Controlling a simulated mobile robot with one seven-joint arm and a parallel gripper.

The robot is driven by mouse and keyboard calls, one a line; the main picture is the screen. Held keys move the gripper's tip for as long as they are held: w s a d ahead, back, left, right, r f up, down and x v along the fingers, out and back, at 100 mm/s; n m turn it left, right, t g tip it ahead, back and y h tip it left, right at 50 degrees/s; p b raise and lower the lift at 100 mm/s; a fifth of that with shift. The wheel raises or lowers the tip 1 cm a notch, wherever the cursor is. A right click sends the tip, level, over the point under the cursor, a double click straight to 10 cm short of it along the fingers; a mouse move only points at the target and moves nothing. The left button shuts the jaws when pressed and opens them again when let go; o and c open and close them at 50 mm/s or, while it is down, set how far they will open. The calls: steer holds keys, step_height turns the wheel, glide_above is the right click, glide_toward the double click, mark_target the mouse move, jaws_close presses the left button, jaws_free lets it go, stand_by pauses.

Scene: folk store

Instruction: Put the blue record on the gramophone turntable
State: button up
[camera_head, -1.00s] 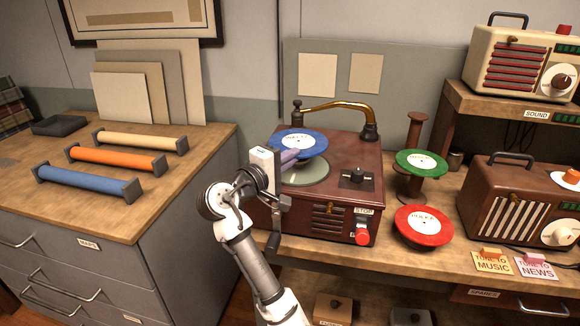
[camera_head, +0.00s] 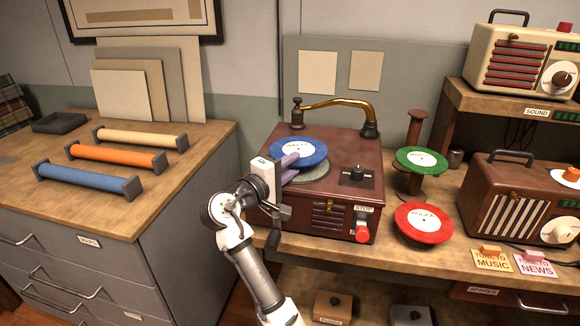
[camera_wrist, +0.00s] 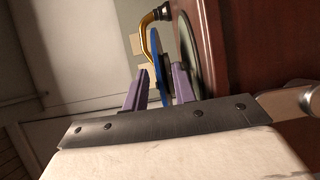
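The blue record (camera_head: 311,157) with a white label lies roughly level over the pale green turntable (camera_head: 316,176) of the red-brown gramophone (camera_head: 341,192). In the wrist view, the blue record (camera_wrist: 155,88) is edge-on between my purple fingers, with a gap between it and the turntable (camera_wrist: 187,52). A dark piece shows in that gap; I cannot tell whether the record rests on it. My gripper (camera_head: 291,167) is at the front left of the turntable, and its fingers stand apart, one above and one below the record's edge. The gripper also shows in the wrist view (camera_wrist: 160,84).
The brass tonearm (camera_head: 340,103) arches behind the turntable. A red record (camera_head: 423,226) and a green record (camera_head: 421,157) on a spool stand to the right. A crank (camera_head: 274,240) and a red stop button (camera_head: 362,235) are at the gramophone's front.

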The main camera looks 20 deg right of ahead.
steer(key=shift+r, duration=0.25)
steer(key=b+v, duration=0.3)
steer(key=v, duration=0.9)
